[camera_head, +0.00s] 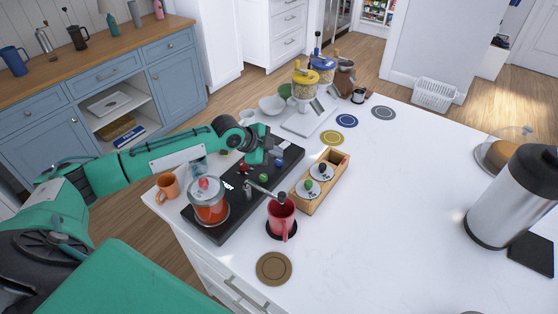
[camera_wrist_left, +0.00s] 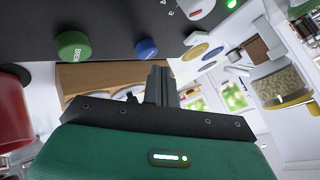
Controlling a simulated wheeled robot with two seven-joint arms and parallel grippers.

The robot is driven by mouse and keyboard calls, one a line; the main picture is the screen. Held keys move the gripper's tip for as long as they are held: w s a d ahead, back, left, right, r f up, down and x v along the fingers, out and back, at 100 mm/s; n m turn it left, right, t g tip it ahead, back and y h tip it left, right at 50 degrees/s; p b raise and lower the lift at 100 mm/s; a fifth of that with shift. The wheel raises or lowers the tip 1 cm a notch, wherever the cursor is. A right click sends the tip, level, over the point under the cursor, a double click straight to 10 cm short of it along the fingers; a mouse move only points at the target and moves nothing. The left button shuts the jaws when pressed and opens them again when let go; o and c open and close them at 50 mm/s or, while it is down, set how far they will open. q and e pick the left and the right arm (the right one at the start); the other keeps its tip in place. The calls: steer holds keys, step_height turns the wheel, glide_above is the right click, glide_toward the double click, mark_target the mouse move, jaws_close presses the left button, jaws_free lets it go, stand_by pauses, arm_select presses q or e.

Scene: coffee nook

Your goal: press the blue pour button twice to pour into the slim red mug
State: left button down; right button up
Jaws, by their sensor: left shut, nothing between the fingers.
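The slim red mug (camera_head: 281,218) stands under the spout (camera_head: 262,189) of the black coffee machine (camera_head: 228,216). The blue button (camera_head: 278,163) is on the machine's top panel, close to my left gripper (camera_head: 266,151). In the left wrist view the blue button (camera_wrist_left: 146,48) shows just beyond the fingertips of my left gripper (camera_wrist_left: 160,70), with a visible gap in the picture. Those fingers are shut and empty. A green button (camera_wrist_left: 73,45) marked BREW sits beside the blue one. Part of the red mug (camera_wrist_left: 12,115) shows at the left edge. My right gripper is out of view.
A glass jug (camera_head: 208,203) with red-orange contents stands on the machine's near end. An orange mug (camera_head: 167,187) is to its left. A wooden box (camera_head: 323,190) with knobbed items lies right of the machine. A steel urn (camera_head: 510,200) stands far right. The counter between is clear.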

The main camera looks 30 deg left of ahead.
arm_select(q)
steer(key=shift+f, duration=0.2)
stand_by(0.4)
steer(key=shift+f, duration=0.25)
steer(key=shift+f+b, duration=0.4)
steer(key=shift+f, duration=0.4)
stand_by(0.9)
steer(key=shift+r, duration=0.1)
steer(key=shift+r+p, duration=0.45)
steer(key=shift+p, duration=0.05)
steer(key=shift+r+p, duration=0.55)
steer(key=shift+r, duration=0.15)
